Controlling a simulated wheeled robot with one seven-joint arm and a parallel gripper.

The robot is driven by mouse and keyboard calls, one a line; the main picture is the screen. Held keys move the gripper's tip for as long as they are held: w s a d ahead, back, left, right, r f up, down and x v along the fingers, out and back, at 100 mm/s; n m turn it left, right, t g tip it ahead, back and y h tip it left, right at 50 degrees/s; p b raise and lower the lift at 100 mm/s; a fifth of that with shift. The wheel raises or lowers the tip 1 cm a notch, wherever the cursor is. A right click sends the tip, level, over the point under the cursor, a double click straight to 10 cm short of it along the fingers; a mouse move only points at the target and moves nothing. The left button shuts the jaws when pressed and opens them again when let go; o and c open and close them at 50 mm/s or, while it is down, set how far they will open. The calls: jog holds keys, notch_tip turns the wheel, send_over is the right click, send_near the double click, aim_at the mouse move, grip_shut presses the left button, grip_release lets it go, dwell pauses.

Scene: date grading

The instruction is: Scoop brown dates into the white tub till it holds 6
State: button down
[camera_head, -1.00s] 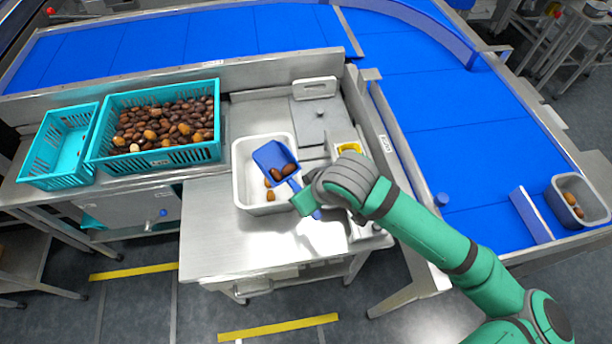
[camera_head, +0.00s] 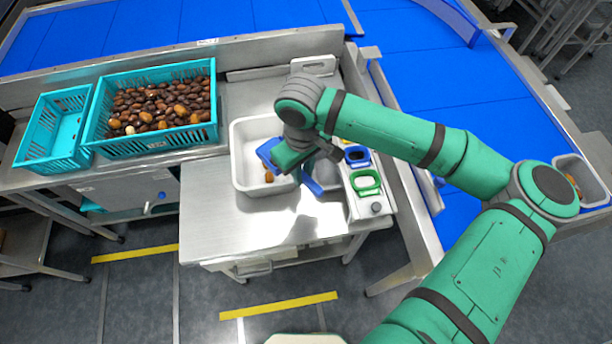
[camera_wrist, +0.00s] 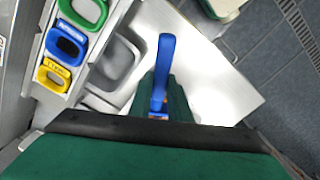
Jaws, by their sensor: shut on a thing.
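My gripper (camera_head: 298,160) is shut on the handle of a blue scoop (camera_head: 266,151), over the right part of the white tub (camera_head: 238,178). The wrist view shows the blue handle (camera_wrist: 164,65) standing out between my green fingers (camera_wrist: 160,98). My wrist hides most of the scoop's bowl, so I cannot tell what is in it. One brown date (camera_head: 268,176) shows on the tub's floor; the rest of the floor is partly hidden. Many mixed dark and lighter brown dates (camera_head: 160,103) fill the larger teal crate (camera_head: 150,144) at the left.
An empty teal crate (camera_head: 45,161) stands at the far left. Right of the tub is a rack (camera_head: 362,207) with green (camera_head: 366,182) and blue (camera_head: 357,155) handles; the wrist view adds a yellow one (camera_wrist: 55,75). The steel table (camera_head: 235,235) is clear in front.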

jog(key=shift+w+a+r+g+h, duration=0.15)
jog(key=shift+a+r+g+h, duration=0.1)
jog(key=shift+r+g+h, duration=0.25)
jog(key=shift+w+a+r+g+h, duration=0.15)
jog(key=shift+a+r+g+h, duration=0.1)
jog(key=shift+r+g+h, duration=0.25)
jog(key=shift+w+a+r+g+h, duration=0.6)
jog(key=shift+w+r+g, duration=0.15)
jog(key=shift+r, duration=0.05)
jog(key=shift+w+a+r+g+h, duration=0.55)
jog(key=shift+w+r+g+h, duration=0.05)
jog(key=shift+w+r+g, duration=0.15)
jog(key=shift+w+a+r+g+h, duration=0.15)
jog(key=shift+w+r+g+h, duration=0.25)
jog(key=shift+w+r, duration=0.1)
jog(key=shift+w+a+r+g+h, duration=1.05)
jog(key=shift+a+r+g+h, duration=0.05)
jog(key=shift+a+r+g, duration=0.15)
jog(key=shift+w, duration=0.15)
jog(key=shift+d, duration=0.15)
